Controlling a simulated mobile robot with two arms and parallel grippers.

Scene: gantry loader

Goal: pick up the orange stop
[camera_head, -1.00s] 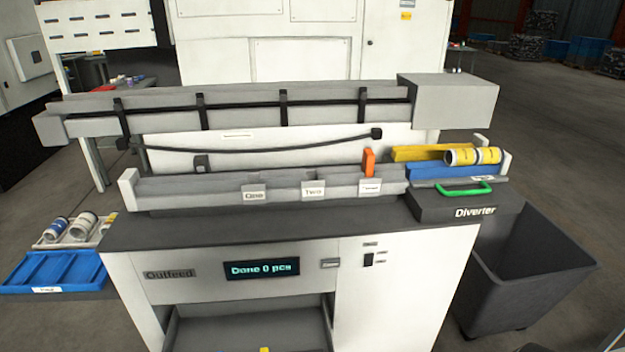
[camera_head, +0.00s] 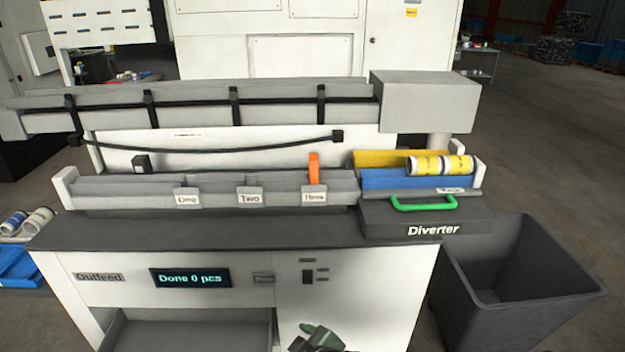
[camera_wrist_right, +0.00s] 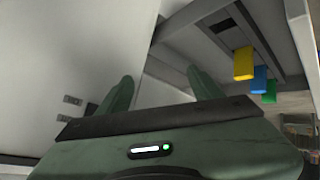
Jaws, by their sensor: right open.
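The orange stop (camera_head: 314,168) stands upright in the grey trough (camera_head: 120,188), behind the label Three (camera_head: 314,197), near the trough's right end. My right gripper (camera_head: 318,335) shows at the bottom edge of the head view, low in front of the white cabinet and well below the stop. In the right wrist view its two green fingers (camera_wrist_right: 160,88) are apart with nothing between them. The stop does not show in the right wrist view. My left gripper is not in view.
A dark bin (camera_head: 520,300) stands at right. A grey beam (camera_head: 200,112) runs behind and above the trough.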

